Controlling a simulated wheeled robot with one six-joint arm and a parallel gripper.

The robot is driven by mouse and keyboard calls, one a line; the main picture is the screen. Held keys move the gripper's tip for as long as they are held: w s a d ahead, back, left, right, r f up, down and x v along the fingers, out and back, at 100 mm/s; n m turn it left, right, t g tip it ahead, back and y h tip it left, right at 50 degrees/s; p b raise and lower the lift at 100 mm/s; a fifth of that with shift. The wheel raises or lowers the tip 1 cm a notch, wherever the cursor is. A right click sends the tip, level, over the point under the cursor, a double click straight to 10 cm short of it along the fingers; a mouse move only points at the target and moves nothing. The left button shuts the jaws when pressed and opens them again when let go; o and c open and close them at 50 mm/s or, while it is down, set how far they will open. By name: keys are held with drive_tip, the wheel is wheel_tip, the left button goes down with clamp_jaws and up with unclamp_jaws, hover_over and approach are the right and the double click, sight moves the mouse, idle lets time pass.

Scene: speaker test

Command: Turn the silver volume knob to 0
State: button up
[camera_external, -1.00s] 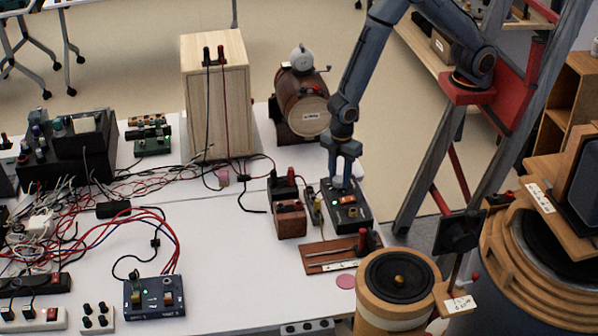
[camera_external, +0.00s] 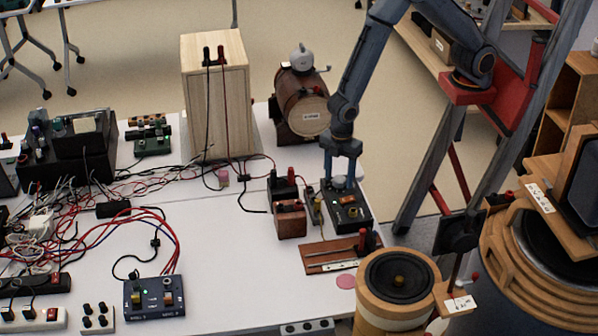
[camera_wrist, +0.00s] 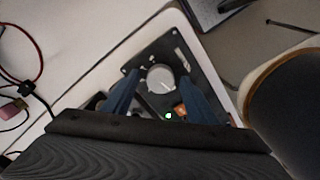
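A black control box (camera_external: 348,211) stands on the white table's right end, with a lit green light and an orange-red switch (camera_external: 351,199). The silver volume knob (camera_wrist: 160,78) is a round dial with a pale pointer line; it also shows between my fingers in the external view (camera_external: 340,183). My gripper (camera_external: 340,178) points down over the box's far end. In the wrist view, its two blue fingers (camera_wrist: 158,82) are apart, one on each side of the knob, with gaps showing. Contact and the scale marking cannot be made out.
A wooden board with a rod (camera_external: 325,262) lies in front. A round wooden speaker (camera_external: 397,285) stands front right. The table's right edge is close to the box.

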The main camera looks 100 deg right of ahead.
sight(339, 179)
drive_tip(key=shift+r+b, duration=0.85)
drive_tip(key=shift+r, duration=3)
drive_tip(key=s+d+r+m, duration=0.3)
drive_tip(key=s+d+m, duration=0.1)
drive_tip(key=s+d, duration=0.2)
drive_tip(key=s+d+r+m+t, duration=0.1)
drive_tip(key=s+d+r+m, duration=0.2)
drive_tip(key=s+d+m, duration=0.2)
drive_tip(key=s+d, duration=0.2)
drive_tip(key=s, duration=0.2)
drive_tip(key=shift+s+d, duration=0.15)
drive_tip(key=shift+d, duration=0.15)
drive_tip(key=shift+r, duration=0.15)
